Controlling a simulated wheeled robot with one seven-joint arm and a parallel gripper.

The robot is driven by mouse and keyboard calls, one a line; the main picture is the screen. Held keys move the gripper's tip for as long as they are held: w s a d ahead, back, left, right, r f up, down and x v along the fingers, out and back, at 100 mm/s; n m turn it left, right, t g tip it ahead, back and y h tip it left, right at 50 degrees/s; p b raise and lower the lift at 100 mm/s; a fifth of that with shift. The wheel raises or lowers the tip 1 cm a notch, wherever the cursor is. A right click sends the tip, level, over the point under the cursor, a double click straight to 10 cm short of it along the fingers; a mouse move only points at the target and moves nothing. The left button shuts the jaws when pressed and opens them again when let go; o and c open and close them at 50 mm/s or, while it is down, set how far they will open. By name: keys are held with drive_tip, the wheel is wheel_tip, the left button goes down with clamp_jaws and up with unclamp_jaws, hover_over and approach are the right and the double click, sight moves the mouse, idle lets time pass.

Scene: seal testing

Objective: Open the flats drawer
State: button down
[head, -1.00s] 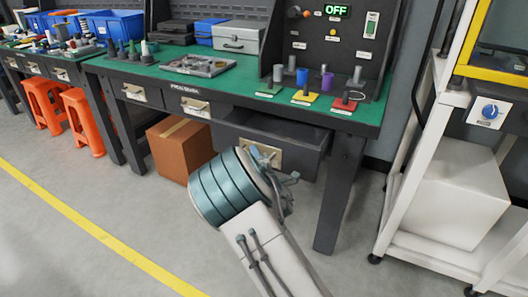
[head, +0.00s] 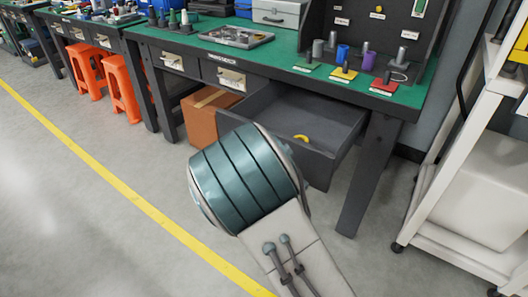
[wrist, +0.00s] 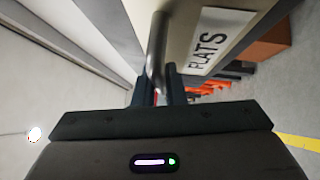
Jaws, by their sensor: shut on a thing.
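The flats drawer (head: 319,166) stands pulled well out from under the green-topped bench in the head view. A small curved yellow thing (head: 301,137) lies inside it. In the wrist view the drawer front carries a white FLATS label (wrist: 212,40) and a grey bar handle (wrist: 157,45). My gripper (wrist: 158,88) is shut on the handle, its dark fingers on either side of the bar. In the head view my own arm hides the gripper and the handle.
Two other drawers (head: 231,78) beside it are shut. A cardboard box (head: 203,117) sits under the bench on the left, with orange stools (head: 122,98) farther left. A bench leg (head: 368,175) and a white cart (head: 455,235) stand to the right. The floor in front is clear.

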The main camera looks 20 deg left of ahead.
drive_tip(key=c, duration=1.5)
unclamp_jaws()
drive_tip(key=p+v, duration=1)
drive_tip(key=v, duration=0.3)
drive_tip(key=shift+s, duration=0.35)
drive_tip(key=shift+d+f, duration=0.1)
drive_tip(key=shift+d, duration=0.05)
